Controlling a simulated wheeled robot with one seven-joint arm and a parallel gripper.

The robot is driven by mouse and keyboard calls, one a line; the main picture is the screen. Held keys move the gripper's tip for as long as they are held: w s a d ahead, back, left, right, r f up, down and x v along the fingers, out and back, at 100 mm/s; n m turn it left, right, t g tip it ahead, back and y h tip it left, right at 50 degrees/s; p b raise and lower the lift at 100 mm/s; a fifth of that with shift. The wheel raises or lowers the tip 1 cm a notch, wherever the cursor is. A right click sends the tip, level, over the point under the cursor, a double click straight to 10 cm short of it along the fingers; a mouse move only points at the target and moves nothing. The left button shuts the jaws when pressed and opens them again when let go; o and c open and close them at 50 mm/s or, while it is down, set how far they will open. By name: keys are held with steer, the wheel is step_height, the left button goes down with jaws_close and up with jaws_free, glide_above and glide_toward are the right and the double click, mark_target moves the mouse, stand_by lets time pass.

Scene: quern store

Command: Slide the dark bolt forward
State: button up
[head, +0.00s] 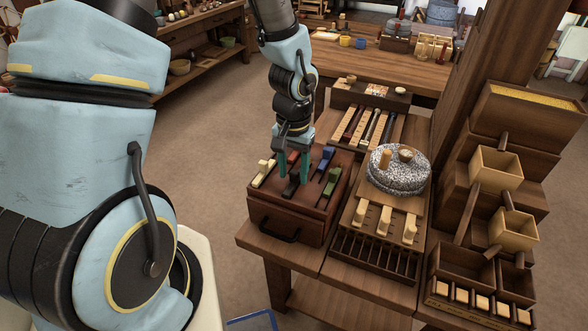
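The dark bolt (291,188) is a black slider with a raised knob, set in the top of a reddish-brown wooden box (282,218) on the bench. My gripper (294,178) points down over the box top. Its two teal fingers are apart, with a gap between them, one on each side of the dark bolt's knob as seen from here. The fingers partly hide the bolt, and I cannot tell whether they touch it.
Close around the dark bolt are a cream bolt (263,172), a red bolt (293,157), a blue bolt (325,159) and a green bolt (331,181). A speckled quern stone (398,177) stands right of the box. A black handle (279,231) sticks out from the box front.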

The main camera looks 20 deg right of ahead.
mark_target(293, 173)
step_height(293, 173, up, 11)
steer(key=shift+f, duration=0.1)
stand_by(0.7)
steer(key=w+a+r+n, duration=0.1)
steer(key=a+n, duration=0.1)
steer(key=a, duration=0.6)
steer(key=w+a+r+n+t, duration=0.1)
steer(key=a+n, duration=0.2)
steer(key=a, duration=0.5)
steer(key=w+a+r+n, duration=0.1)
steer(key=a+n, duration=0.1)
steer(key=a, duration=0.5)
steer(key=shift+a+r+t, duration=0.15)
steer(key=shift+a+t, duration=0.15)
steer(key=shift+a, duration=0.1)
